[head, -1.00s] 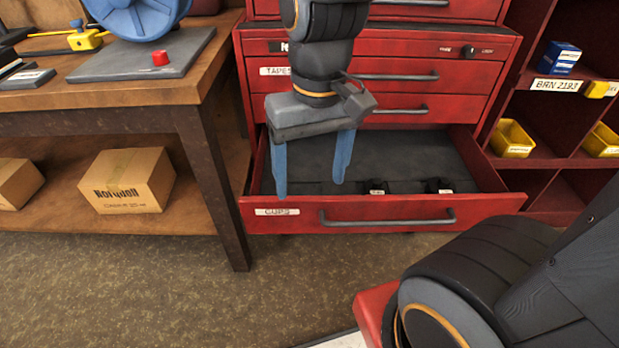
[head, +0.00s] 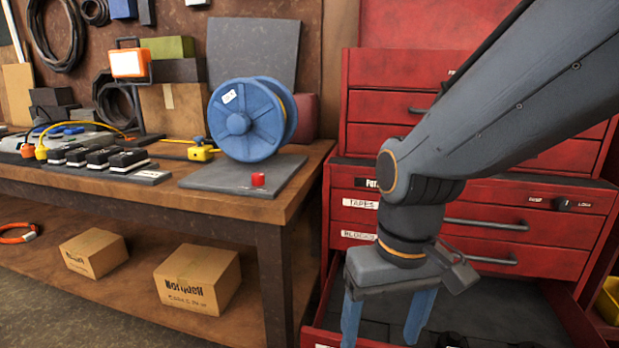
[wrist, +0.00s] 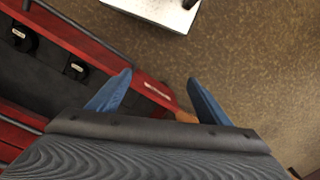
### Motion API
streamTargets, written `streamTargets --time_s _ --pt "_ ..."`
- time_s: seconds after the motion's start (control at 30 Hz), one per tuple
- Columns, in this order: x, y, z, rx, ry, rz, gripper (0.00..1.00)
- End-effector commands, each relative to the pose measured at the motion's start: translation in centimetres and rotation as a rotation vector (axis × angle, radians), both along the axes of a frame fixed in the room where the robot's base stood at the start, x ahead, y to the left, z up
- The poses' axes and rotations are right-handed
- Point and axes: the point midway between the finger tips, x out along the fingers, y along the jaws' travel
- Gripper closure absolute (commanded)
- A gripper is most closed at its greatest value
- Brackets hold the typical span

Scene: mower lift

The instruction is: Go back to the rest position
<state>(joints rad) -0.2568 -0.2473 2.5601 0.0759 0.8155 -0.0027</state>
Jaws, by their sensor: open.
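My gripper (head: 384,325) hangs from my arm, pointing down, in front of the red tool cabinet at the right of the head view. Its two blue fingers are spread apart with nothing between them. It is over the left part of an open drawer (head: 500,318) with a dark grey lining. In the wrist view the gripper (wrist: 160,90) is also open and empty. Beyond its fingers are the drawer's red front edge (wrist: 105,62) and the floor. Two black items (wrist: 24,38) and (wrist: 75,69) lie in the drawer.
A wooden workbench (head: 215,202) stands left of the cabinet. It bears a blue cable reel (head: 240,122), a red button (head: 258,179) and a row of black blocks (head: 100,158). Cardboard boxes (head: 198,280) sit on its lower shelf. A pale plate (wrist: 160,10) shows above the floor.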

Motion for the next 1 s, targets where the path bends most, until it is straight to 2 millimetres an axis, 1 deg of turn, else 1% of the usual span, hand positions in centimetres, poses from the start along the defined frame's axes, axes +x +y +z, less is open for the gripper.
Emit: streamTargets --time_s 0.1,0.2,0.37,0.57,0.67,0.83,1.0 --pt "0.0 0.0 0.0 0.0 0.0 0.0 0.28" --pt "0.0 -0.5 0.9 -0.004 0.002 -0.017 0.28" --pt "0.2 -1.2 1.7 -0.011 0.001 -0.04 0.28" --pt "0.3 -2.4 3.0 -0.02 0.002 -0.076 0.28" --pt "0.3 -3.3 4.0 -0.026 0.003 -0.101 0.28" --pt "0.1 -5.5 6.1 -0.039 0.007 -0.154 0.28" --pt "-0.1 -7.1 7.3 -0.047 0.008 -0.195 0.28"
